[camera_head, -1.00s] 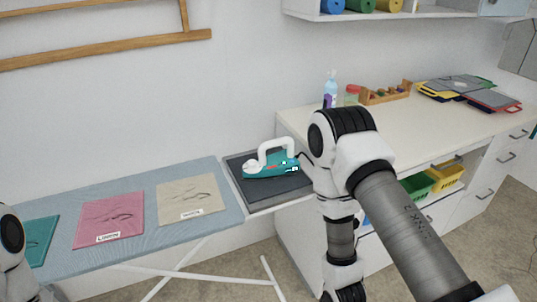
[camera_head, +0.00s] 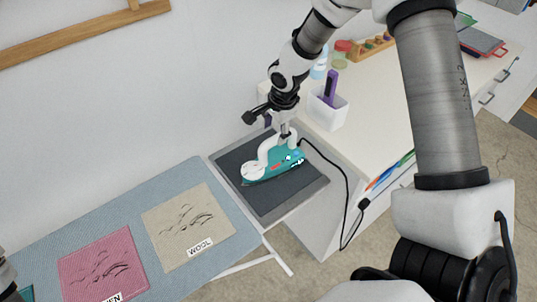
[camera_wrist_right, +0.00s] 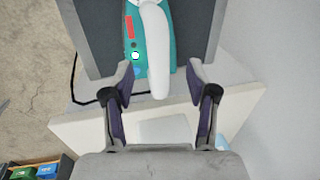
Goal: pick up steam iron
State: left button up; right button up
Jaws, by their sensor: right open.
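The teal and white steam iron (camera_head: 287,162) sits on the dark rest pad (camera_head: 281,201) at the end of the ironing board. My right gripper (camera_head: 287,132) points down at the rear end of its white handle. In the right wrist view the iron (camera_wrist_right: 156,30) lies ahead, and my open right gripper (camera_wrist_right: 160,78) has one finger on each side of the handle's end. No grip on the handle shows. The fingertips are partly hidden by the handle in the head view. Only a sliver of my left arm shows at the left edge.
A black cord (camera_head: 346,190) hangs from the iron past the cabinet. A white holder (camera_head: 327,112) with a purple item stands on the counter close to my right arm. The ironing board (camera_head: 125,228) carries pink and beige cloths. A wall (camera_head: 100,95) is behind.

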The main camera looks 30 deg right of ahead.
aim_at(273, 139)
notch_tip(273, 139, down, 2)
jog(key=shift+s+f+p, duration=0.1)
jog(key=shift+f+p, duration=0.1)
jog(key=shift+p, duration=0.6)
jog(key=f, duration=0.1)
jog(key=w+f, duration=0.1)
jog(key=f, duration=0.1)
jog(key=shift+w+f, duration=0.15)
jog(key=shift+w, duration=0.1)
jog(key=shift+s, duration=0.25)
jog(key=shift+c, duration=1.4)
jog(key=shift+s+r, duration=0.1)
jog(key=shift+r, duration=0.1)
jog(key=c, duration=0.6)
grip_shut()
